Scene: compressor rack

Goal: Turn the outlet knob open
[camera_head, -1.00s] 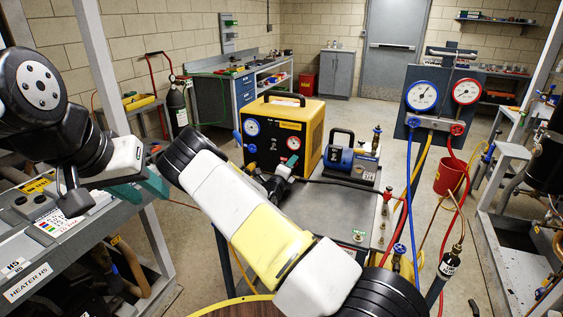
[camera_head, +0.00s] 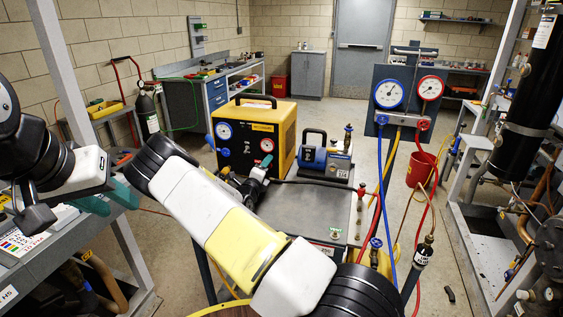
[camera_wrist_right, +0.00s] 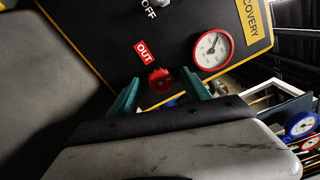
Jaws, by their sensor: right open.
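The outlet knob (camera_wrist_right: 160,80) is a small red knob below a red OUT label (camera_wrist_right: 146,51) on the dark front panel of the yellow recovery machine (camera_head: 286,120). In the right wrist view, my right gripper (camera_wrist_right: 159,90) is open, with one teal finger on each side of the knob. I cannot tell how deep the knob sits between them or whether they touch it. In the head view, my right gripper (camera_head: 266,164) is small at the machine's front, and the knob is hidden. My left gripper (camera_head: 110,197) is open and empty at the left, away from the machine.
A red-rimmed gauge (camera_wrist_right: 212,49) sits close beside the knob. A blue vacuum pump (camera_head: 324,158) stands right of the machine on the grey cart (camera_head: 290,215). A gauge manifold (camera_head: 405,118) with hoses stands farther right. A grey bench (camera_head: 45,250) is under my left arm.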

